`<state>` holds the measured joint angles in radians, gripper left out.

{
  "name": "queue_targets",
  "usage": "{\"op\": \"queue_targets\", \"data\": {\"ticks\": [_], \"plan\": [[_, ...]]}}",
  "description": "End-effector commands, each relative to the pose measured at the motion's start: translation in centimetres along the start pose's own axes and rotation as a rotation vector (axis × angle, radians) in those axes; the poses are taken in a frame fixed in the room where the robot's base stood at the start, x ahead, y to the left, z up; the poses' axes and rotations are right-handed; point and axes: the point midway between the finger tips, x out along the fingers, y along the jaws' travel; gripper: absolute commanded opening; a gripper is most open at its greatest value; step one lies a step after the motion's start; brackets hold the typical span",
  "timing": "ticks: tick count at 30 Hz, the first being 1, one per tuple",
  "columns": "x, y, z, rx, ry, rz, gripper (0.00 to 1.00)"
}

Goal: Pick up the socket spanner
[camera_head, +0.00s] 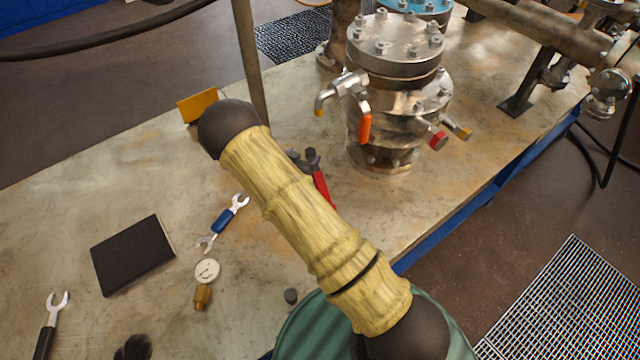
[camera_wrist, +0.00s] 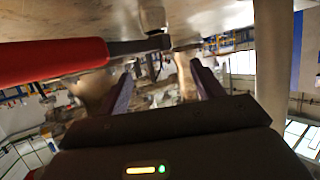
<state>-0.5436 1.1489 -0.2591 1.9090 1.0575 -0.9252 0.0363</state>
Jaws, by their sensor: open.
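A tool with a red handle and a dark metal shaft looks like the socket spanner, though its head is not clear. In the head view its red handle (camera_head: 322,186) lies on the bench, partly hidden behind my arm. In the wrist view the red handle (camera_wrist: 50,61) fills the upper left, and its dark shaft (camera_wrist: 140,45) reaches across ahead of the fingers. My gripper (camera_wrist: 163,85) is open, with its two fingers apart and nothing seen held between them. In the head view I cannot make out my gripper clearly.
A steel flanged vessel (camera_head: 395,95) with an orange-handled valve stands behind the red tool. A blue-handled spanner (camera_head: 222,220), a black-handled spanner (camera_head: 45,340), a black plate (camera_head: 132,254) and a gauge (camera_head: 207,271) lie on the bench (camera_head: 60,215). An upright post (camera_head: 250,60) stands close by.

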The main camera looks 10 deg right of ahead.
Motion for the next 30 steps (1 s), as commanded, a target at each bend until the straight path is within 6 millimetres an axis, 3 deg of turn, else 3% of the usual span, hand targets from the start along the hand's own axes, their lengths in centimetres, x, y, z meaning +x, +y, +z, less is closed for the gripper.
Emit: {"op": "queue_targets", "data": {"ticks": [8, 20, 30], "plan": [[0.2, 0.1, 0.1, 0.0, 0.0, 0.001, 0.67], [5.0, 0.3, 1.0, 0.001, 0.001, 0.0, 0.67], [5.2, 0.3, 1.0, 0.0, 0.0, 0.0, 0.67]]}}
